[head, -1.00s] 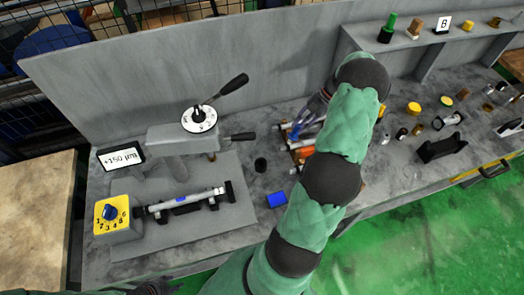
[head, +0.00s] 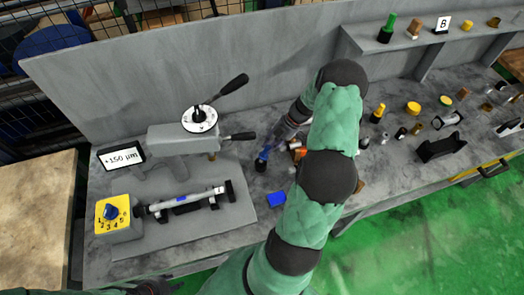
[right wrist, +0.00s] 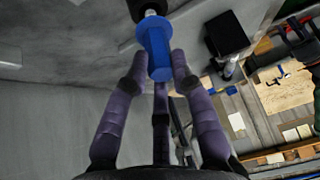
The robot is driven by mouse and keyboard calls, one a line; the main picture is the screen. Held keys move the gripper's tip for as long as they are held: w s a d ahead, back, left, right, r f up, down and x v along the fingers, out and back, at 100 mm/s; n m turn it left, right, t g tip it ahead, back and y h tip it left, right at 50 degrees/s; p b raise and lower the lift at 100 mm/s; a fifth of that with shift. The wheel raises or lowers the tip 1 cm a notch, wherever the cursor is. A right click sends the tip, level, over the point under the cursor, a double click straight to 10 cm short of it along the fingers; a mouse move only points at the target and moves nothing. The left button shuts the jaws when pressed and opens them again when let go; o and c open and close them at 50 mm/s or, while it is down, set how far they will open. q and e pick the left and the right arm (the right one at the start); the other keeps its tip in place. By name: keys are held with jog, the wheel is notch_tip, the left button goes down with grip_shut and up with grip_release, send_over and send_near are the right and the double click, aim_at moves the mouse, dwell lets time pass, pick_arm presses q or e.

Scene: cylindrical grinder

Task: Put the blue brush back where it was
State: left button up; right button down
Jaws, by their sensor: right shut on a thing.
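The blue brush (head: 262,161) is in my right gripper (head: 277,143), at the black cup between the grinder and the small items in the middle of the bench. In the right wrist view its blue handle (right wrist: 155,48) sits between the fingers of my right gripper (right wrist: 160,75), with a pale shaft beyond it. The black cup (right wrist: 138,8) shows at that view's top edge; I cannot tell whether the brush's end is inside it. My left gripper (head: 152,287) is at the bottom edge of the head view, partly cut off, its fingers unclear.
The grinder (head: 180,140) with its levers and a display reading +150 µm (head: 121,155) stands to the left. A blue block (head: 277,199) lies in front of the cup. Orange items (head: 298,152) are partly hidden behind my right arm. Several small parts stand farther right.

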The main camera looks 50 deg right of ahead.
aim_at(260, 156)
jog(key=f, duration=0.2)
jog(key=shift+w+a+f, duration=0.15)
jog(key=shift+a+f, duration=0.15)
jog(key=shift+a, duration=0.05)
jog(key=shift+w+a+r+h, duration=0.2)
jog(key=shift+w+r+h, duration=0.05)
jog(key=shift+h, duration=0.05)
jog(key=shift+w+a+r+g+h+p, duration=0.15)
jog(key=shift+w+a+g+h+p, duration=0.05)
jog(key=shift+a+g+h+p, duration=0.2)
jog(key=shift+w+a+r+g+h+p, duration=0.15)
jog(key=shift+a+g+h+p, duration=0.15)
jog(key=shift+a+h+p, duration=0.15)
jog(key=shift+w+a+f+h, duration=0.1)
jog(key=shift+w+h, duration=0.05)
jog(key=shift+h, duration=0.2)
jog(key=shift+f, duration=0.35)
jog(key=shift+f+b, duration=0.3)
jog(key=shift+f, duration=0.1)
